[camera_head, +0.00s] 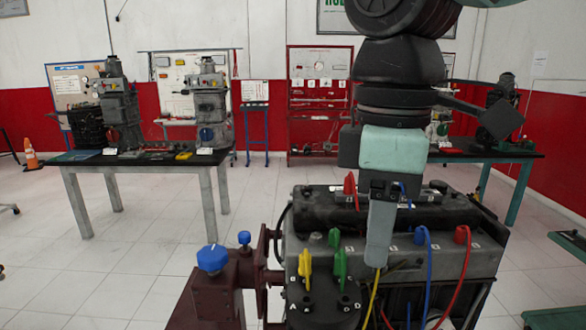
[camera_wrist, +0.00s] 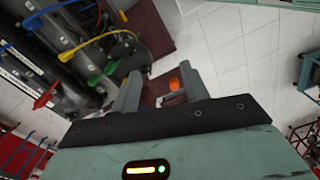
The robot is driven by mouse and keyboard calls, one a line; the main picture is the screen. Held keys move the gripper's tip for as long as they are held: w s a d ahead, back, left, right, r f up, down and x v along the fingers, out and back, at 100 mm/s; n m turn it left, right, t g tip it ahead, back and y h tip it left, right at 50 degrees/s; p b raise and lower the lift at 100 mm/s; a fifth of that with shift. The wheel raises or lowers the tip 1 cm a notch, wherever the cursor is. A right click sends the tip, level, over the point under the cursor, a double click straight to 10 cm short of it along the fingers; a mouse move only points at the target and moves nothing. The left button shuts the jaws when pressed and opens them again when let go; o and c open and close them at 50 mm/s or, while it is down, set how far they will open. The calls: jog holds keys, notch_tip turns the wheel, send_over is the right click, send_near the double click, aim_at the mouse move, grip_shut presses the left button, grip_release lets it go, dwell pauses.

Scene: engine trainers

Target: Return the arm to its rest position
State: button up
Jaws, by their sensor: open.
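My arm comes down from the top right in the head view. An orange knob (camera_wrist: 174,84) shows beyond the gap, on a dark red part. The gripper's distance to the trainer's top is hard to tell.
A blue knob (camera_head: 212,259) stands on a maroon stand at left. Tables with engines stand behind. The floor (camera_head: 120,260) at left is clear.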

jog(key=s+d+f+m, duration=0.2)
jog(key=s+f+m, duration=0.1)
jog(key=f, duration=0.5)
jog(key=s+d+f+m, duration=0.3)
jog(key=s+f+m, duration=0.1)
jog(key=f, duration=0.5)
jog(key=shift+s+d+f+y, duration=0.25)
jog(key=shift+s+f+y, duration=0.05)
